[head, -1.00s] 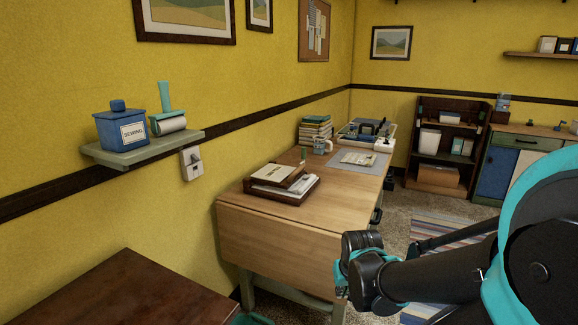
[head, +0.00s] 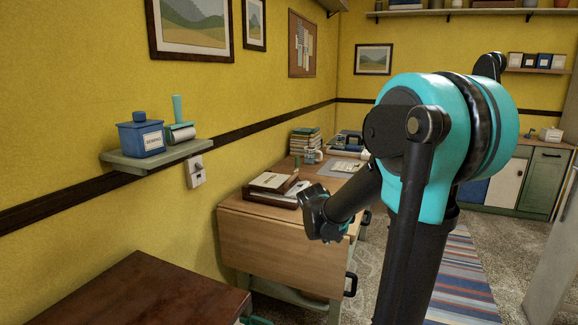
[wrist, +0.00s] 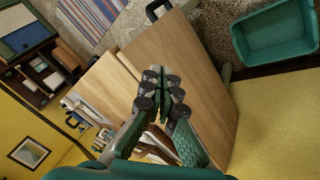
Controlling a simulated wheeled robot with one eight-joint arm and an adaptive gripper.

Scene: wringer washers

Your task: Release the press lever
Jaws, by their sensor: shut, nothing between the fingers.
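I cannot make out a press lever or a wringer washer in either view. My gripper (wrist: 160,84) shows in the middle of the wrist view, its dark fingertips together and nothing held between them. Behind it in that view is the wooden drop-leaf table (wrist: 199,77). The table also stands mid-picture in the head view (head: 270,248). In the head view my black and teal arm covers the right of centre, and I cannot clearly tell the gripper's fingers there.
A wall shelf (head: 125,160) holds a blue sewing box (head: 141,136) and a teal-handled roller (head: 179,122). A wall switch (head: 195,171) is below. A dark brown tabletop (head: 140,290) fills the lower left. A teal tub (wrist: 280,42) is on the floor. Striped rug (head: 458,275) floor is open.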

